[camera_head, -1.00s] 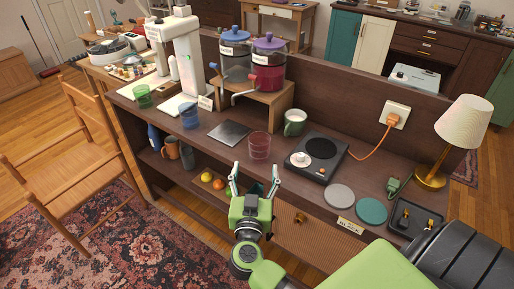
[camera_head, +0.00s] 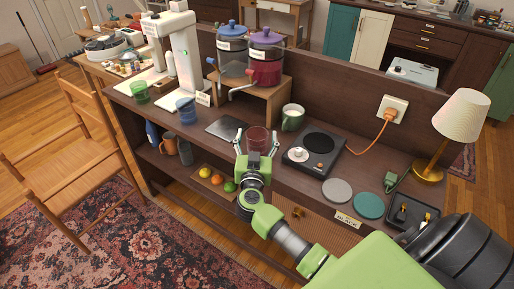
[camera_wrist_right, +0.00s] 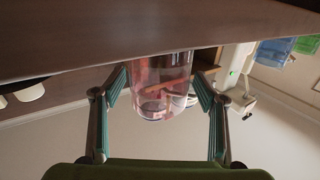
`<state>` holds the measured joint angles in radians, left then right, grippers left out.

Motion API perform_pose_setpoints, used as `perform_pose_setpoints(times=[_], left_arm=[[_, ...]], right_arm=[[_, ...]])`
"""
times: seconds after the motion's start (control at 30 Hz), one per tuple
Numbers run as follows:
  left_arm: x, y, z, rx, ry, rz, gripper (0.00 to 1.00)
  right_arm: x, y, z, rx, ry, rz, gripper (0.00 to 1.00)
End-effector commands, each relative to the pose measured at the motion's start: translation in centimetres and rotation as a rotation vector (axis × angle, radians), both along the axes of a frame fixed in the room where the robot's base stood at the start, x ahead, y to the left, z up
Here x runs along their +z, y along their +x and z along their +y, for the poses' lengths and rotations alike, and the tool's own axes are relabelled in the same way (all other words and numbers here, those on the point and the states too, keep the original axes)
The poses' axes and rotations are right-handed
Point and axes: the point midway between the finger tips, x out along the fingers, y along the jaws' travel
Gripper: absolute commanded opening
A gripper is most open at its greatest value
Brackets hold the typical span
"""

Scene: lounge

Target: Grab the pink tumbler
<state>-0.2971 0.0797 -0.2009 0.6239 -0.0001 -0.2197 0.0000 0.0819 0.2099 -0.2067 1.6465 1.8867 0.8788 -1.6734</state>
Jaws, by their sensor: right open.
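The pink tumbler (camera_head: 257,139) is a clear, pinkish cup standing on the dark wooden counter, left of the black hot plate. My right gripper (camera_head: 257,144) is open at the tumbler, with one finger on each side of it in the head view. In the right wrist view the tumbler (camera_wrist_right: 162,85) sits between the two spread fingers of the gripper (camera_wrist_right: 162,98), with gaps visible on both sides. The lower part of the tumbler is partly hidden by the gripper in the head view. My left gripper is not in view.
A green mug (camera_head: 292,117) and the hot plate (camera_head: 317,151) stand to the right. A dark flat plate (camera_head: 227,129) lies to the left. Two drink dispensers (camera_head: 266,58) stand on a wooden riser (camera_head: 262,100) behind. Blue (camera_head: 187,111) and green (camera_head: 140,92) tumblers stand farther left.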

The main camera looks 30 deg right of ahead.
Motion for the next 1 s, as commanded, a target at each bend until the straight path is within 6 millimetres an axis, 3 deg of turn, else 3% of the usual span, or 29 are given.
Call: perform_pose_setpoints(times=[0.13,0.33,0.73,1.0], left_arm=[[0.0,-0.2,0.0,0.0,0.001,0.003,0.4],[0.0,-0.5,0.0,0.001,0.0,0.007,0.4],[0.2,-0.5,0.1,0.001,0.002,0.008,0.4],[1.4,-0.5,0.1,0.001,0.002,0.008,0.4]], right_arm=[[0.0,0.0,0.0,0.0,0.0,0.0,0.66],[0.0,0.0,0.0,0.0,0.001,-0.001,0.17],[0.6,0.0,0.0,0.0,0.001,-0.003,0.17],[4.2,-0.6,0.2,0.001,0.001,-0.005,0.17]])
